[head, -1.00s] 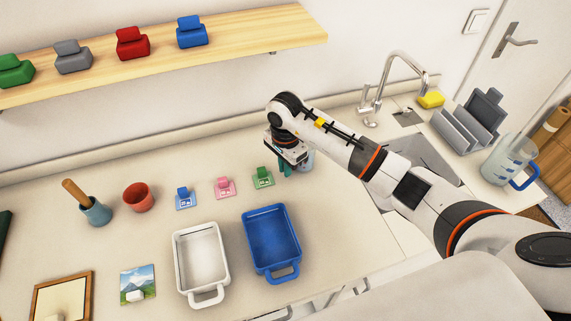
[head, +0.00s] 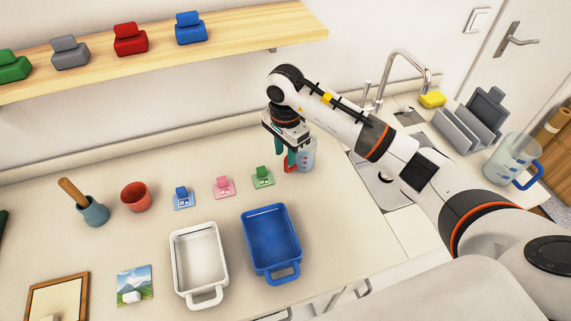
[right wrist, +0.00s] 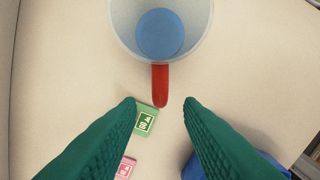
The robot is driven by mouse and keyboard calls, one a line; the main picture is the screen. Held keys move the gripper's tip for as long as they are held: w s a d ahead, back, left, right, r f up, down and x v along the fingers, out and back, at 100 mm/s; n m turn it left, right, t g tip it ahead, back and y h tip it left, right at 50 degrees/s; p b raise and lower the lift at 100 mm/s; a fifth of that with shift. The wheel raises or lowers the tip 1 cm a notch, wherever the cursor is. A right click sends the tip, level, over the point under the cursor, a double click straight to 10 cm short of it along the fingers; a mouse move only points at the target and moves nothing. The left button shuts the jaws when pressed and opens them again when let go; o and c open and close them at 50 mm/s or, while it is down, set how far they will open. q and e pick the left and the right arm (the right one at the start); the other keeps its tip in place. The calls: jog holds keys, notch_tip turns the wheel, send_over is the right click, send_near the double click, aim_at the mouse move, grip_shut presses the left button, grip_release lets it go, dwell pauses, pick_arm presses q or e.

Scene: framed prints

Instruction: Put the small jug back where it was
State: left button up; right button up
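The small jug (head: 308,156) is clear with a red handle. It stands upright on the counter, right of the green card stand. In the right wrist view the jug (right wrist: 185,14) is at the top, its blue bottom showing inside and its red handle (right wrist: 160,82) pointing toward me. My right gripper (head: 286,162) is over the handle side of the jug. In the right wrist view its green fingers (right wrist: 160,103) are spread, with the handle's end between the tips and gaps on both sides. My left gripper is not in view.
Blue, pink and green card stands (head: 223,187) line the counter left of the jug. A white tray (head: 177,262) and a blue tray (head: 249,240) lie in front. A larger jug (head: 508,158) with a blue handle stands beyond the sink, by a grey rack (head: 457,133).

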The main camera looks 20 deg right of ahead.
notch_tip(320, 180, up, 6)
jog(key=shift+r+b, duration=0.2)
jog(key=shift+b, duration=0.35)
